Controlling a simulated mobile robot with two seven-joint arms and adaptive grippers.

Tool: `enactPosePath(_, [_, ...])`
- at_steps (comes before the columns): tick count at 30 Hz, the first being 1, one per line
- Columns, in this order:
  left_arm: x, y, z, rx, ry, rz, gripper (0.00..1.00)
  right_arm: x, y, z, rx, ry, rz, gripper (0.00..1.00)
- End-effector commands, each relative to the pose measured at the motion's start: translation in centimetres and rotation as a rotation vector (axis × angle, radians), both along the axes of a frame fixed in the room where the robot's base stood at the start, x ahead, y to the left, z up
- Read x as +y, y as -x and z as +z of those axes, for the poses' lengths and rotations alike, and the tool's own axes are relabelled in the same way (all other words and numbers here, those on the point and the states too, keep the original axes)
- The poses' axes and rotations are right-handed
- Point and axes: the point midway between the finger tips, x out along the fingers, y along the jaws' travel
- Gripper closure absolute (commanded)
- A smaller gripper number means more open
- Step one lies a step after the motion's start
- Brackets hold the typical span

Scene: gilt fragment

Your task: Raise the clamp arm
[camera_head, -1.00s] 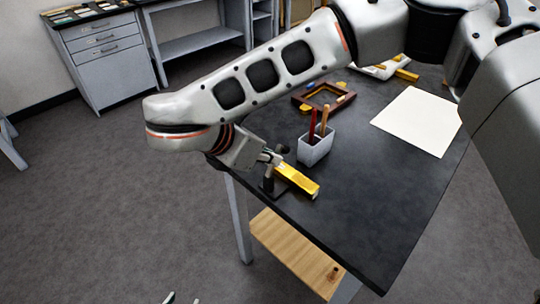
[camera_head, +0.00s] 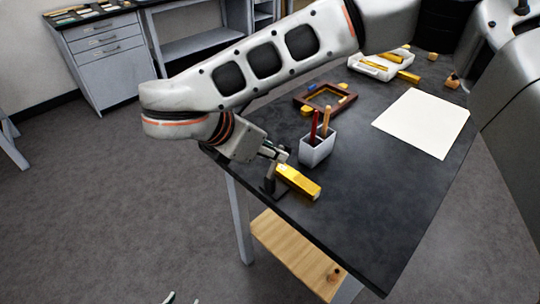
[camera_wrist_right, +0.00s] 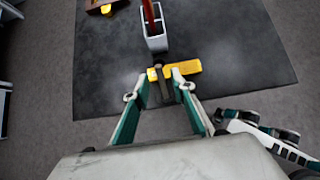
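My right gripper (camera_head: 273,152) is just above the clamp. In the right wrist view, its two fingers (camera_wrist_right: 165,80) are on either side of a dark upright clamp part (camera_wrist_right: 167,92). I cannot tell whether they touch it. The bar (camera_wrist_right: 184,69) lies just beyond the fingertips. My left gripper (camera_head: 182,299) shows only its tips, apart, at the bottom edge, away from the clamp.
A white pen cup (camera_head: 318,148) with two sticks stands close behind the bar. A brown frame (camera_head: 324,97), a white tray (camera_head: 382,67) and a paper sheet (camera_head: 422,123) lie farther back on the dark table (camera_head: 370,200). The table's front right is clear.

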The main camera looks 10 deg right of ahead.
Motion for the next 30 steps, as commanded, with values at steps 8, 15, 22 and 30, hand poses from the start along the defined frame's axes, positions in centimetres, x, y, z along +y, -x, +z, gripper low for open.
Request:
enactPosePath(8, [-0.1, 0.0, 0.1, 0.0, 0.002, 0.0, 0.6, 0.0, 0.0, 5.4, -0.003, 0.0, 0.0, 0.75])
enactPosePath(15, [-0.1, 0.0, 0.1, 0.0, 0.002, 0.0, 0.6, 0.0, 0.0, 7.7, -0.002, 0.0, 0.0, 0.75])
enactPosePath(22, [-0.1, 0.0, 0.1, 0.0, 0.002, 0.0, 0.6, 0.0, 0.0, 7.9, 0.0, 0.0, 0.0, 0.75])
enactPosePath(30, [-0.1, 0.0, 0.1, -0.001, 0.004, 0.001, 0.6, 0.0, 0.0, 7.9, 0.001, 0.0, 0.001, 0.75])
